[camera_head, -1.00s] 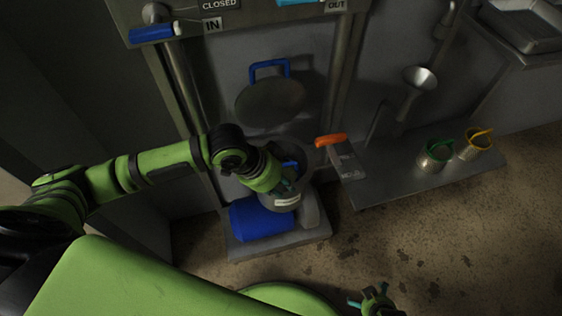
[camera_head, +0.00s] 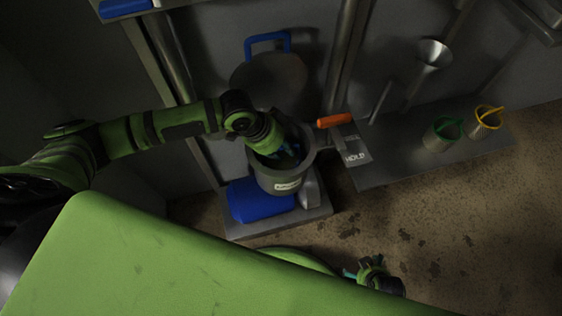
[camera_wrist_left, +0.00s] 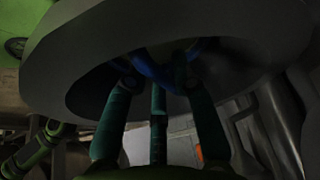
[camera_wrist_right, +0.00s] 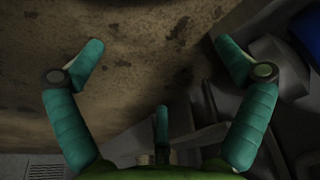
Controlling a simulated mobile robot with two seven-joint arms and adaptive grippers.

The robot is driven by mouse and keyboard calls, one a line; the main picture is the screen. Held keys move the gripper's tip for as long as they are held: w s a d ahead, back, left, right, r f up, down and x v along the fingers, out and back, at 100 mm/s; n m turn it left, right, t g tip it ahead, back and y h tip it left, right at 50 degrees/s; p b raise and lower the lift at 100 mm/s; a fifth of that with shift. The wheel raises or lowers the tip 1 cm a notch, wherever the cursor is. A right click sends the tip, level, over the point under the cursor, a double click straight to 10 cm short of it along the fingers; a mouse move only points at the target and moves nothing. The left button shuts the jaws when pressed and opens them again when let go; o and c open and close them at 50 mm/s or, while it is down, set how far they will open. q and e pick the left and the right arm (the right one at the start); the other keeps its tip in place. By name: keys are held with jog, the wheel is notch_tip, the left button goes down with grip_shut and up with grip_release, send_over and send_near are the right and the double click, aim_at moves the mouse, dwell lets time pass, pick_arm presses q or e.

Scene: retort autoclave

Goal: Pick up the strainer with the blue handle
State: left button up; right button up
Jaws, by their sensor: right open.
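The blue-handled strainer is mostly hidden inside a grey labelled pot (camera_head: 282,187). Its blue handle shows in the left wrist view (camera_wrist_left: 150,68), at the pot's mouth between my finger ends. My left gripper (camera_head: 288,153) points down into the pot in the head view. Its fingers (camera_wrist_left: 160,82) reach up to the handle in the wrist view, but their tips are dark and partly hidden, so I cannot tell whether they grip it. My right gripper (camera_head: 362,272) is low over the floor; its fingers are spread and empty in the right wrist view (camera_wrist_right: 160,60).
A blue object (camera_head: 258,198) lies beside the pot on a low grey plinth. A round disc with a blue handle (camera_head: 268,78) is behind. An orange-handled lever (camera_head: 333,121) is close right. Green-handled (camera_head: 440,136) and yellow-handled (camera_head: 486,120) containers stand on the right ledge.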

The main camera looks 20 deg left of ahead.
pick_arm(q)
jog(key=shift+r, duration=0.1)
grip_shut()
